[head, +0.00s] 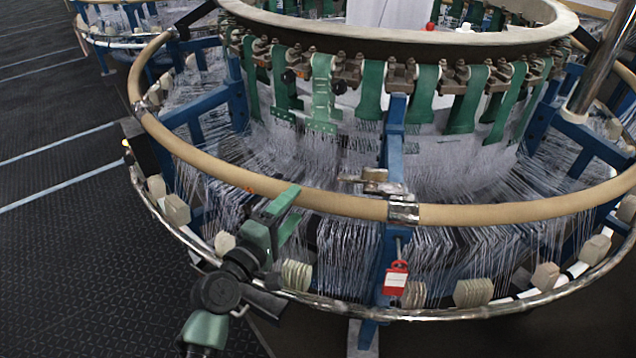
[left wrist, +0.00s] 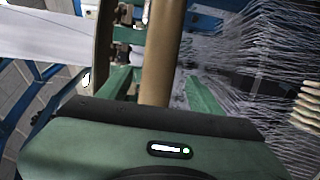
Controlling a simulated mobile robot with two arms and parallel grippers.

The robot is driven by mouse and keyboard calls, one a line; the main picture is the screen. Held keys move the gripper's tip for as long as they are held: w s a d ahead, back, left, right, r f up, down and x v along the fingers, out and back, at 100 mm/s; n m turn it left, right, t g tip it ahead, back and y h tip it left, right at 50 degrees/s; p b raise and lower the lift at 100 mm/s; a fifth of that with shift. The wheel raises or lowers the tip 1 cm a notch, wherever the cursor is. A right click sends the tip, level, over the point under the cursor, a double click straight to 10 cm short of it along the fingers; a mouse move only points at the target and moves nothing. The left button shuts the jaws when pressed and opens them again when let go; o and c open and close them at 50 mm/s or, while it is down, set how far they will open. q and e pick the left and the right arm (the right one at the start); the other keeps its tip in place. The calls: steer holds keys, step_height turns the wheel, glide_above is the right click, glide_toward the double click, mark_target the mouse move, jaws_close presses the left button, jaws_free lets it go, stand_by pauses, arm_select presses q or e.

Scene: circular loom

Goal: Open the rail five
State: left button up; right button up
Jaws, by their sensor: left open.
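The tan curved rail (head: 340,206) runs around the front of the circular loom and shows as a tan bar in the left wrist view (left wrist: 158,50). A silver clamp (head: 403,210) joins its sections at the front blue post. My left gripper (head: 292,204) is at the rail, left of this clamp. In the left wrist view its green fingers (left wrist: 160,84) are open, one on each side of the rail. I cannot tell whether they touch it. My right gripper is not in view.
A lower metal ring (head: 340,309) with several pale blocks circles the loom below the rail. A red tag (head: 396,278) hangs on the front blue post. White threads fill the loom's inside. Dark floor (head: 70,270) lies clear at the left.

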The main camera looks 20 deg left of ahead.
mark_target(310, 187)
arm_select(q)
steer(key=x, duration=0.8)
steer(key=shift+r+p, duration=0.1)
steer(key=shift+p, duration=0.3)
steer(key=shift+r, duration=0.1)
jaws_close()
